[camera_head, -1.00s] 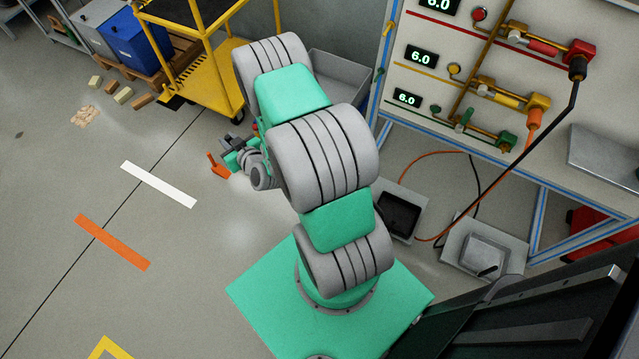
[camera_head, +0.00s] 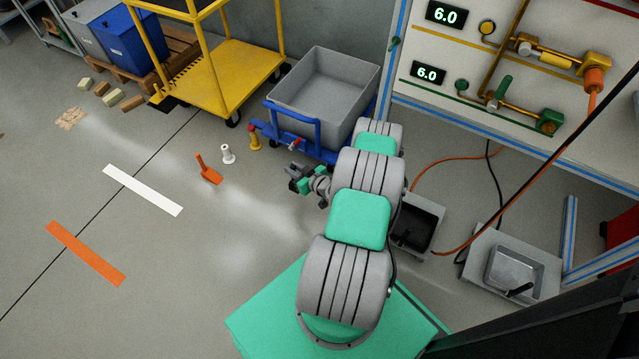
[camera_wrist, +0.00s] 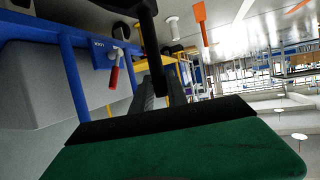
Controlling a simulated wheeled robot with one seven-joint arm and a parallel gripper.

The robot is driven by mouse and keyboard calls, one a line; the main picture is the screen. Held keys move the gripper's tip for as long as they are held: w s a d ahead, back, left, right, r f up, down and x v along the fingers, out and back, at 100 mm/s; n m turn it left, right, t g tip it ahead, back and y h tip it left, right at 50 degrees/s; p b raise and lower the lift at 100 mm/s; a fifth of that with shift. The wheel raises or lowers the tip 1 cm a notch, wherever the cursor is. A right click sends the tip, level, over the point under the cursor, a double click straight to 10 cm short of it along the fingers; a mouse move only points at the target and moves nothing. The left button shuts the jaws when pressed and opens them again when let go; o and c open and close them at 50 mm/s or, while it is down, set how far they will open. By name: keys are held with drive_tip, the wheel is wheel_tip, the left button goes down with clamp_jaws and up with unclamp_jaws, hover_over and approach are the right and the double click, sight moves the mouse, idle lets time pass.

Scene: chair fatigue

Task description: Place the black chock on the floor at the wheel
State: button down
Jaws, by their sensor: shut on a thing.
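My gripper (camera_head: 298,181) is above the floor in front of the blue-framed grey cart (camera_head: 325,88). It is shut on a small dark piece, apparently the black chock (camera_head: 294,171). The chock's shape is hard to make out there. In the wrist view, dark jaw parts and a broad green part with a black edge fill the foreground, and I cannot clearly separate the chock from them. The cart's blue frame and a red lever (camera_wrist: 115,75) beside a LOCK label are close on the left. A dark wheel (camera_wrist: 122,31) shows beyond the frame.
A yellow trolley (camera_head: 215,75) is behind. Floor at the left is open. A valve panel (camera_head: 500,90) stands right.

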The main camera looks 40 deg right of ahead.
drive_tip(key=d+f+b, duration=0.7)
drive_tip(key=d+f, duration=0.3)
drive_tip(key=f, duration=0.1)
drive_tip(key=shift+s+d+f, duration=0.3)
drive_tip(key=shift+s+d, duration=0.05)
drive_tip(key=shift+s, duration=0.1)
drive_tip(key=c, duration=1.3)
unclamp_jaws()
